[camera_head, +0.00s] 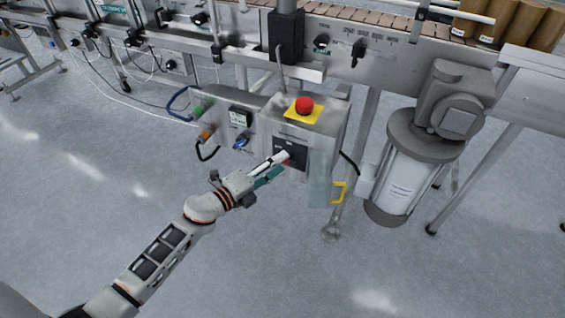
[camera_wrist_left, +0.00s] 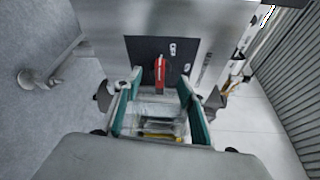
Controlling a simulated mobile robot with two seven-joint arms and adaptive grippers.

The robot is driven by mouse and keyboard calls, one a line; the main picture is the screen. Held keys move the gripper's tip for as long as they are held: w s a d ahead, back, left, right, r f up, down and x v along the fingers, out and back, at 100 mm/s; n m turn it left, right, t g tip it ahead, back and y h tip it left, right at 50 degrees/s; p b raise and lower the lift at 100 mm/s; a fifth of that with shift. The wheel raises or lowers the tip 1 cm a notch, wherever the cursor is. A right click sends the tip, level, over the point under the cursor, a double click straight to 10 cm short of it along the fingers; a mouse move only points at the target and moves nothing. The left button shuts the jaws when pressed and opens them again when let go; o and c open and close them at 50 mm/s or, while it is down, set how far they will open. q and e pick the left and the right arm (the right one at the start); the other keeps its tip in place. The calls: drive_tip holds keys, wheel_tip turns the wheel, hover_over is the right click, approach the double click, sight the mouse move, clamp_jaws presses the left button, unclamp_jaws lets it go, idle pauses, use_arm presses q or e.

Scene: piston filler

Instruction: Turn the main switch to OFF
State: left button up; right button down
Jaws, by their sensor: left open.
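The main switch is a red rotary handle (camera_wrist_left: 160,70) on a dark plate (camera_wrist_left: 140,52) in the left wrist view. The handle looks roughly upright there. In the head view the dark plate (camera_head: 298,152) is on the front of the steel control box, and the handle is mostly hidden by my gripper. My left gripper (camera_head: 279,164) is in front of the plate. In the left wrist view its two teal-padded fingers (camera_wrist_left: 158,88) are open, one on each side of the handle's line. I cannot tell whether they touch it. My right gripper is in neither view.
A red emergency button (camera_head: 304,105) on a yellow plate tops the control box (camera_head: 330,125). A motor unit (camera_head: 400,180) stands to the right, the conveyor (camera_head: 400,65) behind. The floor in front is clear.

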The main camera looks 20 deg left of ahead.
use_arm(q)
drive_tip(key=shift+w+d+f, duration=0.15)
drive_tip(key=shift+w+d, duration=0.05)
drive_tip(key=shift+w, duration=0.25)
drive_tip(key=shift+w+d, duration=0.15)
drive_tip(key=shift+w, duration=0.25)
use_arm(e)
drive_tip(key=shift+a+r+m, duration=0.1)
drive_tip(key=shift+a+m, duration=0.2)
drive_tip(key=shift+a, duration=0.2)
use_arm(q)
drive_tip(key=shift+c, duration=0.4)
drive_tip(key=c, duration=1)
drive_tip(key=shift+n+t+b, duration=0.3)
drive_tip(key=shift+n+b, duration=0.6)
drive_tip(key=shift+n, duration=0.2)
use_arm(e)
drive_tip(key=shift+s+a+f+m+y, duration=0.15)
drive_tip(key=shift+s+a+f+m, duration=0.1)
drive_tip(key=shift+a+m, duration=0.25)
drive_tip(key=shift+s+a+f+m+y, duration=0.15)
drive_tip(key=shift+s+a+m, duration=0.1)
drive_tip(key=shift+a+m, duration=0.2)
